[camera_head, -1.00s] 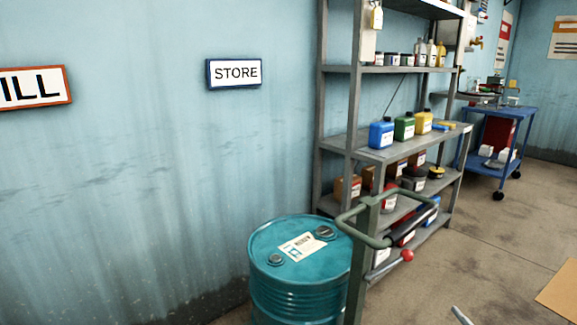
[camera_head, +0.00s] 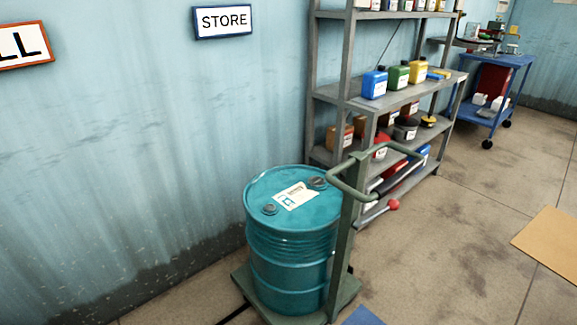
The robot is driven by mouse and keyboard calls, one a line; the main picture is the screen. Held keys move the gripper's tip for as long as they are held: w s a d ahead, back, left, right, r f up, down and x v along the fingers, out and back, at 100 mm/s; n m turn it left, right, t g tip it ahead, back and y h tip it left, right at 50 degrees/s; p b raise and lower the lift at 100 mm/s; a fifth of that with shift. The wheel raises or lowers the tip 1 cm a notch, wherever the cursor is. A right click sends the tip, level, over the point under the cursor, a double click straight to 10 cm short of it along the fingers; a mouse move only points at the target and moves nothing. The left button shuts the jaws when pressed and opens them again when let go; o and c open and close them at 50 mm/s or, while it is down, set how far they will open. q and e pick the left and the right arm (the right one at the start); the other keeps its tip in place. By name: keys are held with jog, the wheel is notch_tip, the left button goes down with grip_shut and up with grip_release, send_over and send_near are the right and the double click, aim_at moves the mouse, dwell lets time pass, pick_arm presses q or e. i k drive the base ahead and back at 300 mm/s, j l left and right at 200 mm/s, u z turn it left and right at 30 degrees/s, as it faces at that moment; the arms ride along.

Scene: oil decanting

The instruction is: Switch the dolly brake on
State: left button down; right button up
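The green dolly (camera_head: 341,248) stands on the floor by the wall, with an upright post and a looped handle (camera_head: 346,195) at its top. A teal oil drum (camera_head: 287,262) with a paper label and two caps stands upright on its base plate (camera_head: 346,290). A lever with a red ball knob (camera_head: 392,205) sticks out to the right of the post. I cannot tell whether this lever is the brake or how it is set. Neither of my grippers shows in the head view.
A grey shelf rack (camera_head: 350,95) with coloured bottles and cans stands behind the dolly. A blue cart (camera_head: 495,95) stands at the back right. A tan mat (camera_head: 550,245) lies on the floor at the right. A blue piece (camera_head: 362,316) shows at the bottom edge. The floor between is clear.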

aim_at(392, 204)
jog(key=l+z, duration=0.25)
jog(key=l, duration=1.15)
jog(key=k, duration=0.05)
